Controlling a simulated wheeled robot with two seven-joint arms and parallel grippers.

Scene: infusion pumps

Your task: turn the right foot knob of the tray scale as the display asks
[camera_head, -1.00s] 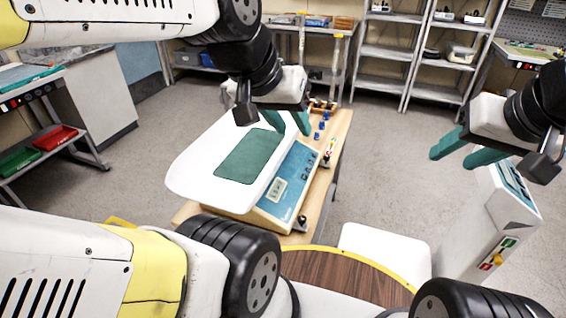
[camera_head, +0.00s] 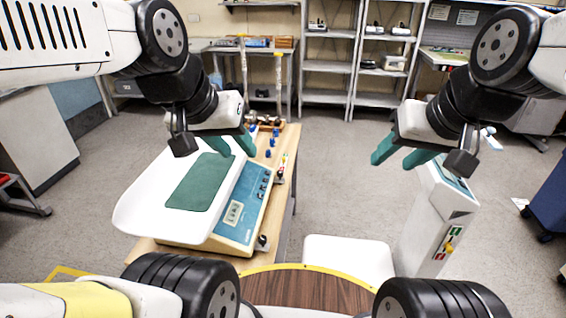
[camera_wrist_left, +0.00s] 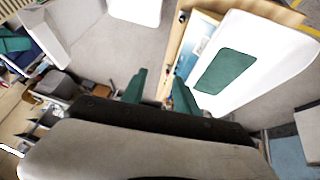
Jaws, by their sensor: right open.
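The tray scale stands on a wooden table, with a white tray (camera_head: 150,205) and green mat (camera_head: 199,182) on top. Its blue panel (camera_head: 250,190) carries a small display (camera_head: 233,213), too small to read. A dark foot knob (camera_head: 262,243) shows at the scale's near right corner. Another dark knob-like part (camera_head: 280,176) shows at its far right side. My left gripper (camera_head: 232,146) is open and empty above the far part of the scale; its fingers (camera_wrist_left: 158,84) stand apart in the left wrist view. My right gripper (camera_head: 396,158) is open and empty, right of the table.
Small blue items (camera_head: 268,145) lie on the table (camera_head: 284,205) beyond the scale. A white pedestal device (camera_head: 437,215) stands at right, with a white seat-like surface (camera_head: 347,258) in front. Shelves (camera_head: 328,66) line the back; grey floor lies between.

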